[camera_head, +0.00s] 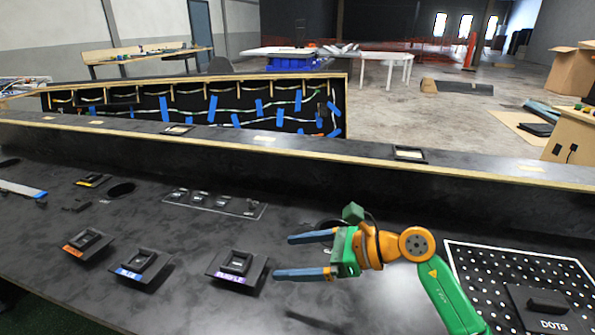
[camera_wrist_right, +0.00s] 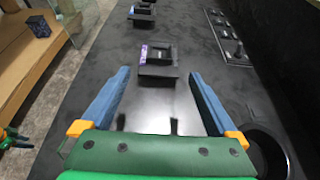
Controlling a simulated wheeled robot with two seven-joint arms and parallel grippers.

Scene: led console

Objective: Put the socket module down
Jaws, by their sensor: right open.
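Three black square socket modules stand on the dark console. The purple-labelled module (camera_head: 237,264) is nearest my right gripper, the blue-labelled one (camera_head: 143,265) is left of it, and the orange-labelled one (camera_head: 87,244) is farthest left. My right gripper (camera_head: 283,256) is open and empty, just right of the purple-labelled module, its fingers pointing left towards it. In the right wrist view the purple-labelled module (camera_wrist_right: 157,66) lies just beyond the fingertips, apart from them as far as I can tell.
A row of small switches on a plate (camera_head: 214,204) lies behind the modules. A white-dotted panel (camera_head: 490,268) with a black block labelled DOTS (camera_head: 548,308) is at the right. A round hole (camera_wrist_right: 268,155) is beside my right gripper. A raised ledge (camera_head: 300,147) runs along the back.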

